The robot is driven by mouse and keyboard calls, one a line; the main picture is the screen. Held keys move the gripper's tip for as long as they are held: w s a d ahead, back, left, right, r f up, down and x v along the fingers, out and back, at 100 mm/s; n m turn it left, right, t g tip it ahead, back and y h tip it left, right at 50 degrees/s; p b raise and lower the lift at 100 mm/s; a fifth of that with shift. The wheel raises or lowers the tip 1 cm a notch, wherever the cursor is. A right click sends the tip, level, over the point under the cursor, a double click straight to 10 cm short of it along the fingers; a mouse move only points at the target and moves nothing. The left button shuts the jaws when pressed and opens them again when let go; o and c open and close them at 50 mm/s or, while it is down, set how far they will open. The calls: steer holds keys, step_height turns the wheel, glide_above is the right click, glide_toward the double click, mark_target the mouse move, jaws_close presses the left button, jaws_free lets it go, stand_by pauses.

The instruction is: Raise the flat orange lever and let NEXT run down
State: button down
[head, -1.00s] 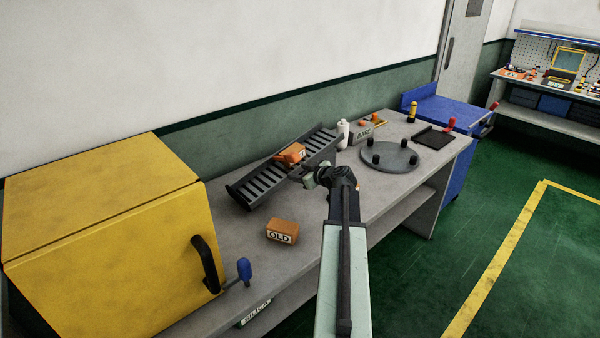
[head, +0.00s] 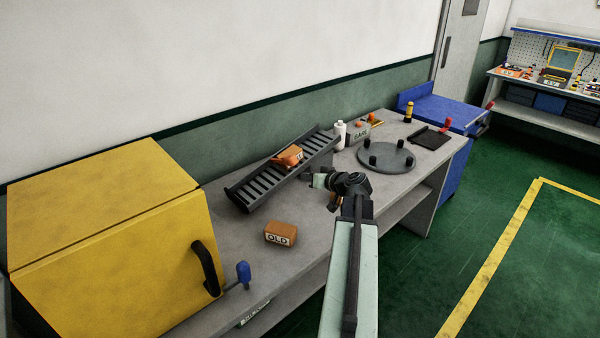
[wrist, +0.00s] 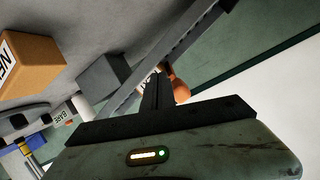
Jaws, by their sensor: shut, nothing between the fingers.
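The dark roller ramp (head: 262,188) slopes down to the left on the bench in the head view. A small orange block with a white label and the flat orange lever (head: 287,158) overlap high on it; I cannot separate them clearly. My gripper (head: 318,181) is shut and empty, just right of the ramp's near rail, apart from the lever. In the wrist view my fingers (wrist: 157,90) partly cover a rounded orange piece (wrist: 179,88) by the rail. A box (wrist: 30,65) there shows a cut-off label starting "NE".
The OLD box (head: 280,233) lies on the bench in front of the ramp. A yellow cabinet (head: 110,240) with a black handle stands left. A round grey fixture (head: 387,157), a white bottle (head: 340,135) and a grey labelled box (head: 357,133) stand right.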

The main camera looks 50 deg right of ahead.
steer(key=s+f+m+t+b, duration=0.1)
steer(key=s+m+b, duration=0.25)
steer(key=m, duration=1.15)
steer(key=s+f+m+t+b, duration=0.1)
steer(key=s+m+t+b, duration=0.2)
steer(key=m, duration=1.1)
steer(key=w+r+g+p, duration=0.1)
steer(key=w+r+p, duration=0.1)
steer(key=w, duration=0.8)
steer(key=shift+w+d+r, duration=0.15)
steer(key=shift+d+r, duration=0.15)
steer(key=shift+r, duration=0.1)
